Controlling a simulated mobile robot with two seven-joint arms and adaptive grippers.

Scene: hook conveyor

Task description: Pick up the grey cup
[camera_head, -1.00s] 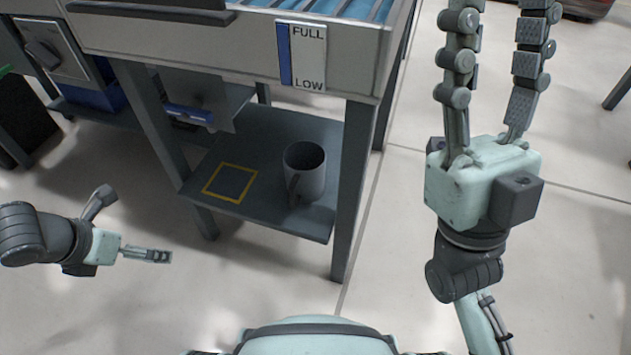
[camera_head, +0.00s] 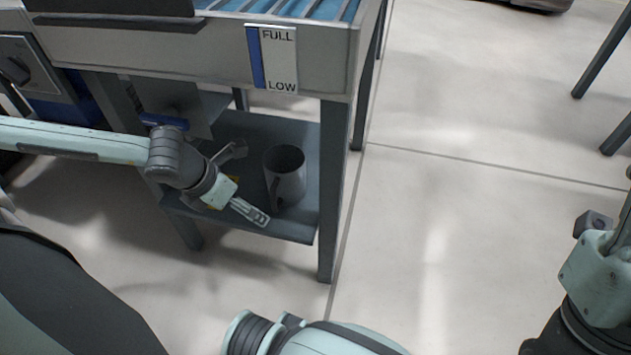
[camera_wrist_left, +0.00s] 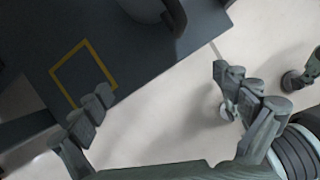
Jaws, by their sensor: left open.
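The grey cup (camera_head: 287,180) stands upright on the dark lower shelf of the conveyor stand, its handle toward me. My left gripper (camera_head: 250,184) is open and empty just left of the cup, with one finger toward the far side and one toward the near side. In the left wrist view, part of the cup (camera_wrist_left: 142,8) shows at the top edge, beyond the spread fingers of the left gripper (camera_wrist_left: 160,92). My right gripper (camera_head: 608,262) is at the right edge of the head view, its fingers mostly cut off.
A yellow square outline (camera_wrist_left: 82,72) is marked on the shelf, mostly hidden behind my left gripper in the head view. A stand leg (camera_head: 333,190) rises right of the cup. The conveyor frame with a FULL/LOW label (camera_head: 272,60) is above.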

